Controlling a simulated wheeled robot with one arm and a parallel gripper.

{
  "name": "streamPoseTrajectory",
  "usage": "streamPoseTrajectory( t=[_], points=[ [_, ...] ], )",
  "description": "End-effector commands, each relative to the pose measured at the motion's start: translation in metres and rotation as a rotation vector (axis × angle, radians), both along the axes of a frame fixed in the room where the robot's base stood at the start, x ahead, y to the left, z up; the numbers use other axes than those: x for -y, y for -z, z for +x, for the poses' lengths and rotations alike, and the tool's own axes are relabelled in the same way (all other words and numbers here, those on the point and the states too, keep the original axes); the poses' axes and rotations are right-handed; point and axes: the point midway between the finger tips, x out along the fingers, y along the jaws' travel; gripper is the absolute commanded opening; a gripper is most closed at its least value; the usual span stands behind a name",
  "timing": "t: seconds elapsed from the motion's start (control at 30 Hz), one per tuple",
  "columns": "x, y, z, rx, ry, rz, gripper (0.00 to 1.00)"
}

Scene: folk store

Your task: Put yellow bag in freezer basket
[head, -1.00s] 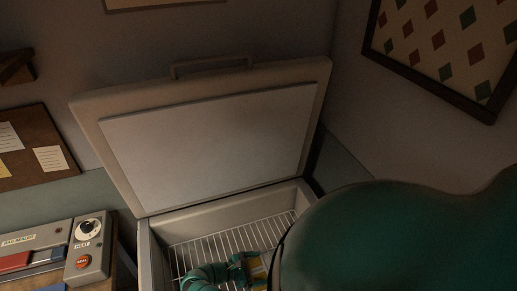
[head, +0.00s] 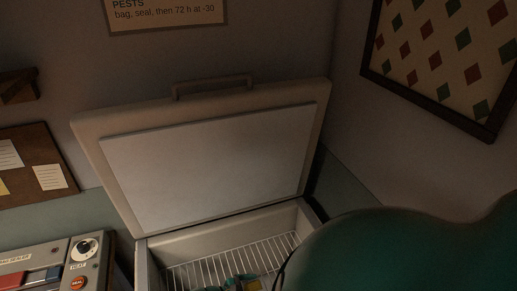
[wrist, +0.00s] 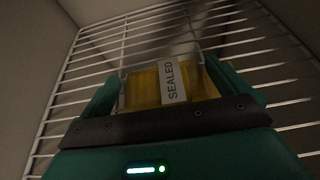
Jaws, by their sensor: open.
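The yellow bag (wrist: 143,87) has a white label reading SEALED and shows in the wrist view against the wire basket. A sliver of it (head: 254,285) shows at the bottom of the head view. My gripper (wrist: 170,84) is open, with one finger on each side of the bag; I cannot tell whether either touches it. The freezer basket (wrist: 92,64) is a white wire grid, also visible inside the freezer in the head view (head: 215,266). The bag appears to be at the basket floor, but its underside is hidden.
The freezer lid (head: 205,165) stands open behind the basket. The freezer walls (wrist: 30,50) rise close around my gripper. A bag sealer (head: 80,265) stands on a counter at left. Much of the basket around the bag is bare.

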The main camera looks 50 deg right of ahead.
Motion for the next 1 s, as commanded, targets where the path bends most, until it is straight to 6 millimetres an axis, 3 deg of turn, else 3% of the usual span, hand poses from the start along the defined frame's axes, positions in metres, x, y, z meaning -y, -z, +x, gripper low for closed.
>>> streamPoseTrajectory(
  t=[0.2, 0.4, 1.0],
  points=[
    [-0.030, -0.012, 0.017, 0.000, -0.003, 0.000, 1.00],
    [-0.045, -0.020, 0.025, -0.001, -0.003, 0.001, 1.00],
    [-0.048, -0.022, 0.026, -0.002, -0.001, 0.001, 1.00]
  ],
)
